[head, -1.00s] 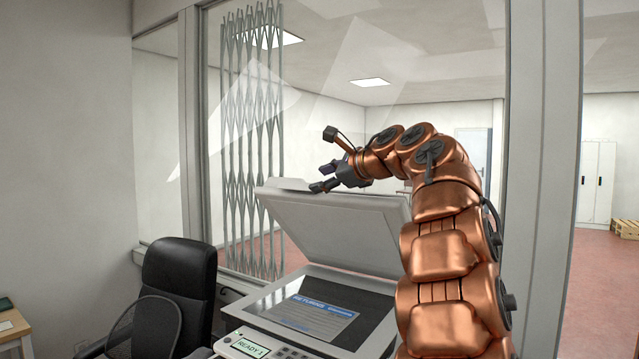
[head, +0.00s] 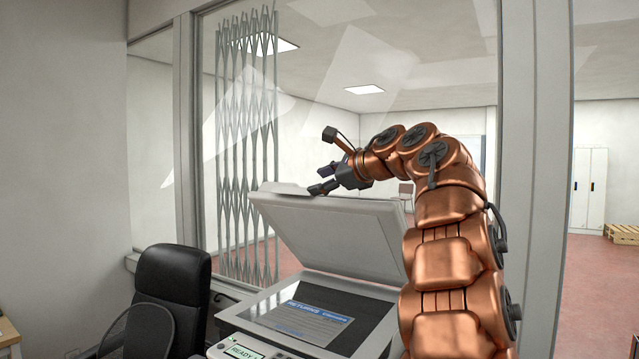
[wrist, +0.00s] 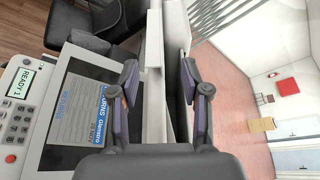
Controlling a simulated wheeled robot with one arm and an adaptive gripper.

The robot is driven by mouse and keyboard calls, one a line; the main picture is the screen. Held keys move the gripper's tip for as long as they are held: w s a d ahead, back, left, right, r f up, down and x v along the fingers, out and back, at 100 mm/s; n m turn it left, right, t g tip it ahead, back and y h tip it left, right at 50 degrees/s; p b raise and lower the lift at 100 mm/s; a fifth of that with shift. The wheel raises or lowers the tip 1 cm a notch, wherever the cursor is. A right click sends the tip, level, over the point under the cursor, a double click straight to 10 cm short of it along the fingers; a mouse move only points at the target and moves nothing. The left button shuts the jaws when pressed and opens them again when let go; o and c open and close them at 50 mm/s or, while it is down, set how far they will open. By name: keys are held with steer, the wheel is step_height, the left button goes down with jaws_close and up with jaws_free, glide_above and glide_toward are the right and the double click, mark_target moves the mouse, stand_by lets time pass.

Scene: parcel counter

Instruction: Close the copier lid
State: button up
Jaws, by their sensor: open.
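The copier lid (head: 330,235) is raised, hinged at the back of the copier and tilted upright. The copier glass (head: 365,312) is uncovered below it, with a blue and grey returns sheet (head: 310,318) lying on it. My gripper (head: 322,178) is at the lid's upper edge. In the wrist view my gripper (wrist: 168,85) is open, with the lid's edge (wrist: 153,90) between its two fingers. One finger is on the glass side and the other on the far side. I cannot tell whether either finger touches the lid.
The copier's control panel (head: 245,345) reads READY. A black office chair (head: 172,290) stands close to the left of the copier. A glass partition with a folding metal grille (head: 247,150) rises behind it. A pallet (head: 622,233) lies far right.

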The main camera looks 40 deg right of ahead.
mark_target(293, 191)
steer(key=shift+w+a+f+p, duration=0.2)
steer(key=shift+w+p, duration=0.25)
steer(key=shift+p, duration=0.3)
steer(key=shift+w+a+f+p, duration=0.2)
steer(key=shift+w+p, duration=0.25)
steer(key=shift+p, duration=0.3)
steer(key=shift+w+a+f+p, duration=0.2)
steer(key=shift+w+p, duration=0.25)
steer(key=shift+p, duration=0.3)
steer(key=p+x, duration=0.3)
steer(key=x, duration=0.3)
steer(key=shift+w, duration=0.35)
steer(key=shift+w+f+p, duration=0.2)
steer(key=shift+w+p, duration=0.15)
steer(key=shift+w, duration=0.05)
steer(key=shift+c, duration=0.4)
jaws_close()
